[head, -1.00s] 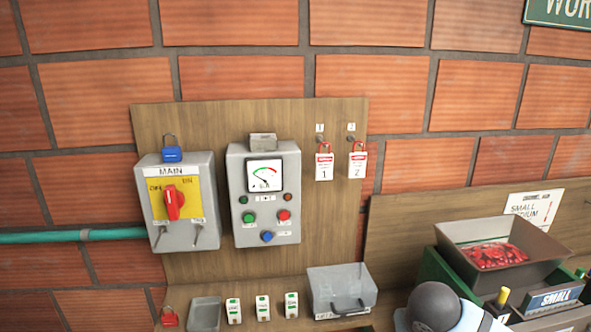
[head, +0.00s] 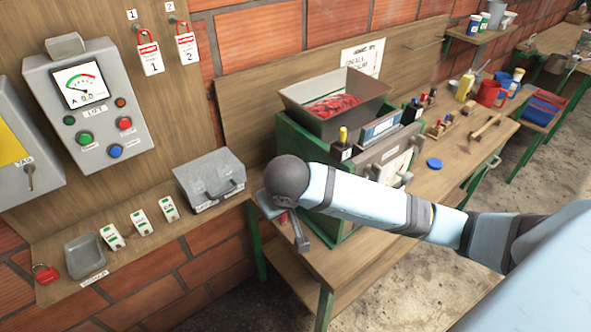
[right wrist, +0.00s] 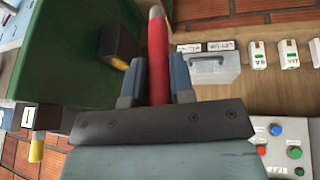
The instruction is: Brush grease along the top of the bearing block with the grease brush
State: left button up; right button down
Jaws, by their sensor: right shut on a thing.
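My right gripper (right wrist: 156,88) is shut on a red rod-like handle (right wrist: 158,55) with a pale, pinkish end. The handle stands between the two grey-blue fingers in the right wrist view. In the head view the right gripper (head: 291,222) is partly hidden behind my wrist, at the left front of the green machine, and a little red shows by it. I cannot tell whether the red thing is the grease brush, as no bristles show. I cannot make out the bearing block. My left gripper is not in view.
The green machine (head: 290,140) with its hopper (head: 350,88) of red fruit stands on the bench (head: 440,185), close to my gripper. A grey lidded box (head: 208,180) is to its left. Bottles and a red container (head: 490,92) stand farther right.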

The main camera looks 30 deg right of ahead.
jog(key=shift+d, duration=0.1)
jog(key=w+d+r+h, duration=0.1)
jog(key=w+d+r, duration=0.8)
jog(key=w+d, duration=0.15)
jog(key=shift+g, duration=0.5)
jog(key=shift+s+d+f, duration=0.1)
jog(key=shift+s+f, duration=0.05)
jog(key=shift+f, duration=0.75)
jog(key=shift+s+d+f, duration=0.1)
jog(key=shift+s+f, duration=0.05)
jog(key=shift+f, duration=0.75)
jog(key=shift+s+f, duration=0.15)
jog(key=shift+f, duration=0.75)
jog(key=shift+f, duration=0.55)
jog(key=shift+w, duration=0.15)
jog(key=shift+w+r, duration=0.1)
jog(key=shift+w, duration=0.85)
jog(key=shift+w+a, duration=0.15)
jog(key=shift+w, duration=0.85)
